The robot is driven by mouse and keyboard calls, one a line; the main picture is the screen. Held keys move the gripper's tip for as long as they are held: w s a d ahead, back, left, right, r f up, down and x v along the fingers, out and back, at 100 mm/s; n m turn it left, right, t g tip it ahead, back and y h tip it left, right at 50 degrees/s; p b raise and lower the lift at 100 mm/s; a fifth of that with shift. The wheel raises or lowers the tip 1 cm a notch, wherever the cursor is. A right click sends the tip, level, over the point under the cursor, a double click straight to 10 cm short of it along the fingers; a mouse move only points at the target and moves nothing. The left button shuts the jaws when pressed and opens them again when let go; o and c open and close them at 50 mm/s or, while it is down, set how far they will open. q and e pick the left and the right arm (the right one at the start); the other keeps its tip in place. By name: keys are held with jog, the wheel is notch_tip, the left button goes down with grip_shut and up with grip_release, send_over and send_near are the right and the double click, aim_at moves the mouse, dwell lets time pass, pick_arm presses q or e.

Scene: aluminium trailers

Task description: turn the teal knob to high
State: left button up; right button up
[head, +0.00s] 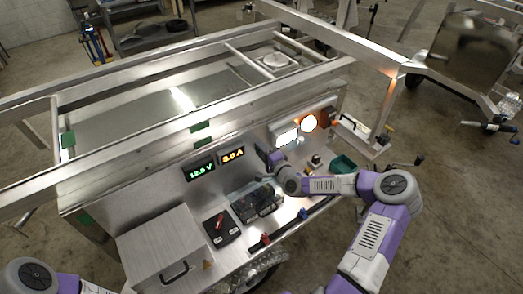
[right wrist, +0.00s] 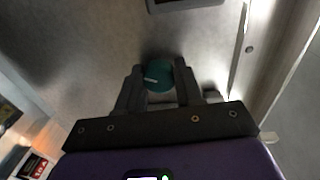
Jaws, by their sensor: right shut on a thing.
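The teal knob (right wrist: 159,78) is round, with a short white mark pointing to the left in the right wrist view. It sits on a grey metal panel between the two dark fingers of my right gripper (right wrist: 157,88), which is shut on it. In the head view my right gripper (head: 266,156) reaches the front panel just right of the displays, and the knob is hidden there. A green display reads about 12.0 V (head: 201,170) and an amber one about 8.0 A (head: 232,155). My left gripper is out of view.
Below the panel, a shelf holds a clear-lidded box (head: 256,202), a black device with a red part (head: 221,227) and a green bin (head: 343,164). A metal box (head: 160,248) stands left. Lit lamps (head: 309,122) are right of the gripper. Trailer rails frame the cabinet.

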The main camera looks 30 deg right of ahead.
jog(key=shift+f+m+y+b, duration=0.2)
jog(key=shift+m+y+b, duration=0.15)
jog(key=shift+m, duration=2.65)
jog(key=o, duration=1)
jog(key=shift+r, duration=0.1)
jog(key=s, duration=0.7)
jog(key=shift+s+d+r+p, duration=0.3)
jog(key=shift+d+p, duration=0.05)
jog(key=shift+p, duration=0.05)
jog(key=shift+f, duration=0.1)
